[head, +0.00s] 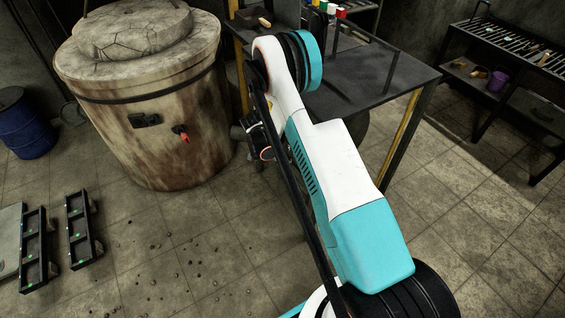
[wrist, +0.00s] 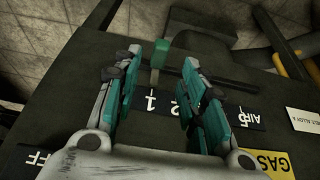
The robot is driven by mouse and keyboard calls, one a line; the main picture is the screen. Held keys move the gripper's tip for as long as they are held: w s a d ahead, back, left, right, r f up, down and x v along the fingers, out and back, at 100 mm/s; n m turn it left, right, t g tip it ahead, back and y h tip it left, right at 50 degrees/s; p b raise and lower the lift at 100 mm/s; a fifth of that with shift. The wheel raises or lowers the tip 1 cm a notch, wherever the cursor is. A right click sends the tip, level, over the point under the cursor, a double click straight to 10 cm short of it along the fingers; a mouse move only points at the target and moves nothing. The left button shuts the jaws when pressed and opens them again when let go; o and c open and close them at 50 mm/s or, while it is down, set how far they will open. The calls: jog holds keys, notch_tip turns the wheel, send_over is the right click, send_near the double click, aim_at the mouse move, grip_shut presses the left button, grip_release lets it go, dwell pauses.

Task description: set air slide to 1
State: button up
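In the wrist view a dark panel carries a black label strip (wrist: 249,139) with upside-down white lettering that includes "AIR". The digits 2 and 1 show between my fingers. A green slide handle (wrist: 158,53) on a short stem stands above the strip, close to the digit 1. My gripper (wrist: 162,66) is open, its two teal-and-grey fingers on either side of the handle. I see no clear contact between the fingers and the handle. Parts of the strip and its slot are hidden behind the fingers. In the head view my arm hides the panel and most of the gripper.
A yellow GAS label (wrist: 270,163) and a white label (wrist: 304,120) lie right on the panel.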

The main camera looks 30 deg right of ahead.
jog(key=v, duration=0.6)
jog(key=shift+a+r, duration=0.1)
dwell(0.3)
